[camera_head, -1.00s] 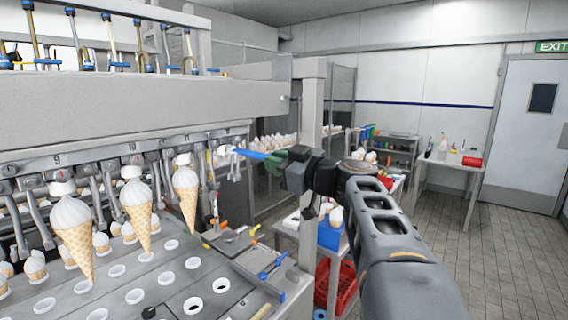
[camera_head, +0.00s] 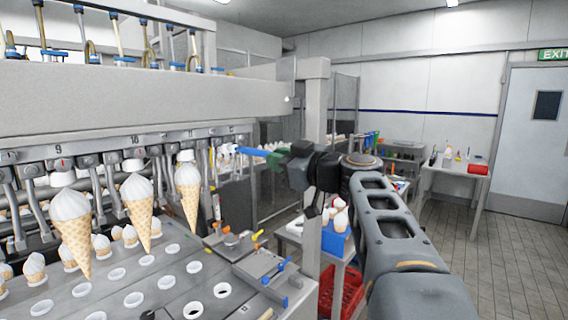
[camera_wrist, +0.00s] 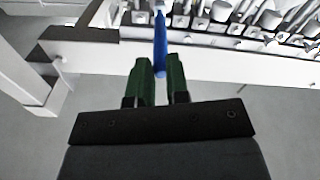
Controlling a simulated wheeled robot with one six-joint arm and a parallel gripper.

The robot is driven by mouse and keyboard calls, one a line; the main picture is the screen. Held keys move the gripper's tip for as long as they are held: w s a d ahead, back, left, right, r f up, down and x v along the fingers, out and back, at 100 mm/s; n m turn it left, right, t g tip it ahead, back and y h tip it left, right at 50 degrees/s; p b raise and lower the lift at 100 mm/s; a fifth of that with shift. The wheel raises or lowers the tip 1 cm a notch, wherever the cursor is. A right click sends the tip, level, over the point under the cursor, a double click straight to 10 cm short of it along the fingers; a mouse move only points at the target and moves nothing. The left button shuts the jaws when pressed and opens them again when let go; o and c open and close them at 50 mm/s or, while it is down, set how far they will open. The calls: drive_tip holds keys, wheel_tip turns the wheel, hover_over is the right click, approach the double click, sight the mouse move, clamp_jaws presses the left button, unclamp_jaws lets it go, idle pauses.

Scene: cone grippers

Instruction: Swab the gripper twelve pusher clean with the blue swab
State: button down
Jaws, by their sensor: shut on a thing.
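My gripper (camera_head: 279,158) has green fingers and is shut on the blue swab (camera_head: 252,151). The swab points left toward the right end of the row of cone grippers, and its white tip is beside that end station (camera_head: 228,151). I cannot tell whether the tip touches the pusher there. In the wrist view the blue swab (camera_wrist: 160,45) stands out between the green fingers (camera_wrist: 160,75), toward the machine's row of metal parts. Three stations further left hold ice cream cones (camera_head: 188,190).
A tray of round holes (camera_head: 135,299) lies below the cone grippers. A small tool shelf (camera_head: 268,272) stands at its right. A blue box with cones (camera_head: 336,241) and a red crate (camera_head: 350,290) are below my arm. The floor at right is clear.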

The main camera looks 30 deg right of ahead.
drive_tip(key=b, duration=0.6)
drive_tip(key=shift+w+d+b, duration=0.1)
drive_tip(key=shift+d+b, duration=0.15)
drive_tip(key=shift+b, duration=0.1)
idle(1.5)
